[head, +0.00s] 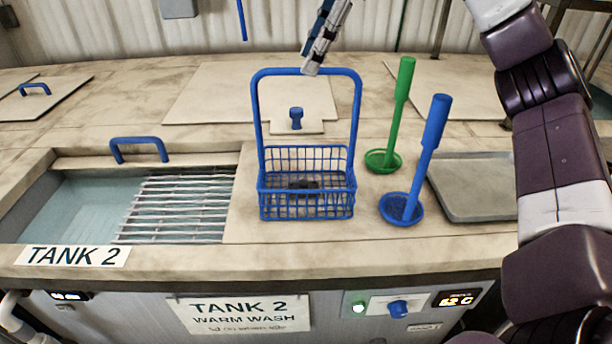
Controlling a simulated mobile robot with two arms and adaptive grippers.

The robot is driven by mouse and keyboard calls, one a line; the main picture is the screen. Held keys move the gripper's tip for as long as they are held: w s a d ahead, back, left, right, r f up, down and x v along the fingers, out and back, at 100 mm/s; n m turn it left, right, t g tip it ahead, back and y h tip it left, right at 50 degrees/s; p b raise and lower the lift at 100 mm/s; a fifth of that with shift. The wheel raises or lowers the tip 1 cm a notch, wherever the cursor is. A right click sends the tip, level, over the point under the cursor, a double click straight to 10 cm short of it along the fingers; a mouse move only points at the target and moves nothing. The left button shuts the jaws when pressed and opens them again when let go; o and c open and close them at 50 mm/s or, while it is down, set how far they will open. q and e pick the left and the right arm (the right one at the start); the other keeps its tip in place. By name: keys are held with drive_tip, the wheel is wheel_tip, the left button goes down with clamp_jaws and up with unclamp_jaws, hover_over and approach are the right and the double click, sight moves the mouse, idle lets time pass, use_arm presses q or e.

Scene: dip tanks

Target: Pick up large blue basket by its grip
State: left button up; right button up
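The large blue basket (307,206) is a wire basket that stands upright on the worktop right of the tank opening. Its tall blue grip (280,72) arches above it. A small dark item (303,185) lies inside. My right gripper (311,69) comes down from the top of the head view, with its fingertips at the top bar of the grip. It is seen edge-on, so I cannot tell whether its fingers are open or shut, or whether they touch the bar. My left gripper is out of view.
A green ladle-like tool (400,95) and a blue one (430,140) stand right of the basket, by a grey tray (475,190). Tank 2 (70,205), partly covered by a metal rack (180,205), lies left. A lid with a blue knob (296,118) is behind the basket.

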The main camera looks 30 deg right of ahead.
drive_tip(key=x, duration=0.2)
drive_tip(key=p+x, duration=0.1)
drive_tip(key=x, duration=0.1)
drive_tip(key=shift+d+f, duration=0.2)
drive_tip(key=shift+d, duration=0.1)
drive_tip(key=shift+s+a+r, duration=0.1)
drive_tip(key=shift+f, duration=0.3)
drive_tip(key=shift+c, duration=0.2)
clamp_jaws()
drive_tip(key=shift+r, duration=0.1)
